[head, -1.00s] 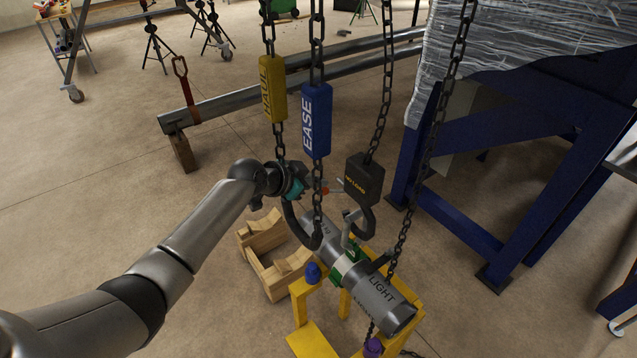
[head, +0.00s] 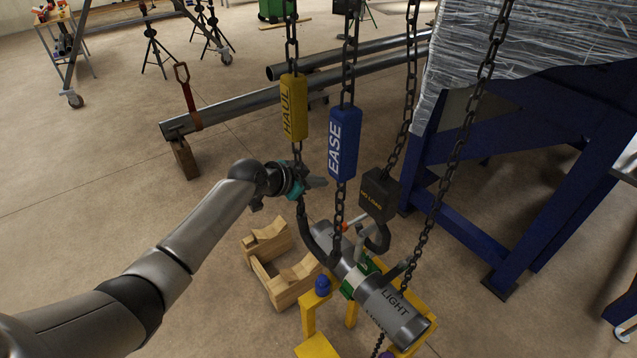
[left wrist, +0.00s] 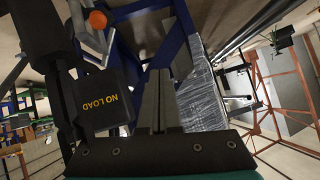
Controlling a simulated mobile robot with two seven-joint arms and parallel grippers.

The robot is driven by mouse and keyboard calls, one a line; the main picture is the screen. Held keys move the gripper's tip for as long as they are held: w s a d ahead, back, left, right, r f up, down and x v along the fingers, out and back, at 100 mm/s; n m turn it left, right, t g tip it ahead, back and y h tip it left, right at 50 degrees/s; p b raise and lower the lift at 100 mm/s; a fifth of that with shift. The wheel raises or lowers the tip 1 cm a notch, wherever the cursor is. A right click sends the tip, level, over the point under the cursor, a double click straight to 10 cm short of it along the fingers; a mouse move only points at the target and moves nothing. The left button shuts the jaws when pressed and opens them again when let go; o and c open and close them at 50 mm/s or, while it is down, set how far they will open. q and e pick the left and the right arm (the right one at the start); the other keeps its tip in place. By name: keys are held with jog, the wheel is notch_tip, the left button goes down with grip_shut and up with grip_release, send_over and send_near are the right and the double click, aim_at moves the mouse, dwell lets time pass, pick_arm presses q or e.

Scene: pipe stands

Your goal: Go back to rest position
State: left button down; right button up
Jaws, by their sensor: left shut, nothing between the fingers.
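My left gripper (head: 316,182) shows in the head view at the end of the grey arm, shut and empty. It is just beside the chain under the yellow HAUL block (head: 293,107) and left of the blue EASE block (head: 344,144). Its shut fingers show in the left wrist view (left wrist: 158,100), with the black NO LOAD block (left wrist: 103,98) to their left. That block also hangs over a hook in the head view (head: 380,194). My right gripper is in neither view.
A grey pipe marked LIGHT (head: 397,312) lies on a yellow stand (head: 318,346) below the hooks. A wooden cradle (head: 293,284) stands left of it. A blue frame (head: 461,229) with a wrapped load is at right. Open floor lies left of my arm.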

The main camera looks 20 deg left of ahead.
pick_arm(q)
jog(key=s+a+r+b, duration=0.2)
jog(key=s+a, duration=0.1)
jog(key=a, duration=0.6)
jog(key=s+a+f+n+g+y+b, duration=0.15)
jog(key=s+f, duration=0.35)
jog(key=f, duration=0.6)
jog(key=s+f+n+g+y+b, duration=0.1)
jog(key=s+f+n+b, duration=0.3)
jog(key=f, duration=0.8)
jog(key=s+a+f+g+y+b, duration=0.1)
jog(key=s+f+y, duration=0.1)
jog(key=s+f, duration=0.65)
jog(key=s+d+f+g+b, duration=0.1)
jog(key=s+d+f+b, duration=0.1)
jog(key=s+f, duration=0.6)
jog(key=s+d+f+g+b, duration=0.1)
jog(key=s+d+f, duration=0.3)
jog(key=s+f, duration=0.4)
jog(key=s+d+f+g+b, duration=0.2)
jog(key=s+f, duration=0.7)
jog(key=s, duration=0.9)
jog(key=shift+d+n+g+y+b, duration=0.4)
jog(key=shift+d+g, duration=0.25)
jog(key=shift+d, duration=0.35)
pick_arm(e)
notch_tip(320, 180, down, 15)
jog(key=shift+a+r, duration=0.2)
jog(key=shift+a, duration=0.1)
